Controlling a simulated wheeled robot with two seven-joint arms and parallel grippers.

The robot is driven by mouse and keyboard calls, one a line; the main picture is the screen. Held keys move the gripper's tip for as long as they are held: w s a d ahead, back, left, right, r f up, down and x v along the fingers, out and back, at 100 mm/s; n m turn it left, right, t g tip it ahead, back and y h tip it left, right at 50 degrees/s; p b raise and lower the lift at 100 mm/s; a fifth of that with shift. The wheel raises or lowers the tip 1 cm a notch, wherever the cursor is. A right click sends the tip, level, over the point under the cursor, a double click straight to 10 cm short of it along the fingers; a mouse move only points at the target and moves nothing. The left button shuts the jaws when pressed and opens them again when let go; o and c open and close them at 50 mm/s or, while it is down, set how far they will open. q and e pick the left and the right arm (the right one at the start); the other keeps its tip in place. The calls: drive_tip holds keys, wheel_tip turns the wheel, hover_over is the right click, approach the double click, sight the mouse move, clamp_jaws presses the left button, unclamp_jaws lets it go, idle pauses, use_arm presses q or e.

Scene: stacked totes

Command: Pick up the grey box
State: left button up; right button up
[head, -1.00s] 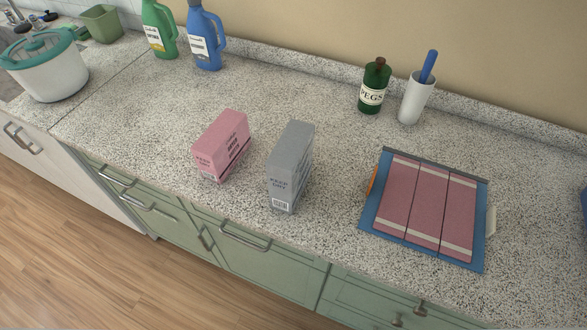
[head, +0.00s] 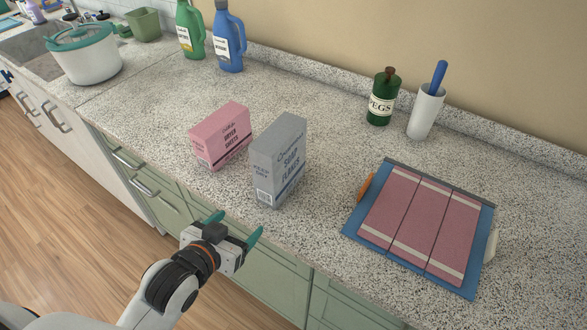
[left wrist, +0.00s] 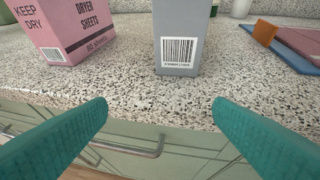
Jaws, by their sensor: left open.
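The grey box (head: 279,162), lettered "SOAP FLAKES", stands upright on the speckled counter near its front edge. In the left wrist view the lower part of the grey box (left wrist: 177,30) shows ahead, with a barcode, between the fingertips in the picture; its top is out of frame. My left gripper (head: 238,226) is open and empty, in front of the counter edge and apart from the box. Its two teal fingers (left wrist: 160,108) show wide apart in the left wrist view. My right gripper is not in view.
A pink dryer sheets box (head: 221,135) stands close left of the grey box. A blue tray (head: 361,228) with pink panels lies to the right. A green pegs bottle (head: 381,101) and white cup (head: 424,113) stand behind.

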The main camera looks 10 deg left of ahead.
sight(263, 161)
use_arm(q)
drive_tip(key=w+d+r+t+h, duration=0.1)
drive_tip(key=r, duration=0.3)
drive_tip(key=w+d+r+m+t+h, duration=0.1)
drive_tip(key=r+t, duration=0.1)
drive_tip(key=r, duration=0.2)
drive_tip(key=w+d+r+t+h+b, duration=0.1)
drive_tip(key=r+t, duration=0.1)
drive_tip(key=r, duration=0.1)
drive_tip(key=shift+w+r+h, duration=0.3)
drive_tip(key=shift+w+r, duration=0.1)
drive_tip(key=p+x, duration=0.1)
drive_tip(key=x, duration=0.3)
drive_tip(key=shift+w+a, duration=0.1)
drive_tip(key=shift+w, duration=0.2)
drive_tip(key=x, duration=0.1)
drive_tip(key=p+x, duration=0.1)
drive_tip(key=x, duration=0.1)
drive_tip(key=p+x, duration=0.1)
drive_tip(key=x, duration=0.1)
drive_tip(key=shift+w+a, duration=0.25)
drive_tip(key=shift+w, duration=0.05)
clamp_jaws()
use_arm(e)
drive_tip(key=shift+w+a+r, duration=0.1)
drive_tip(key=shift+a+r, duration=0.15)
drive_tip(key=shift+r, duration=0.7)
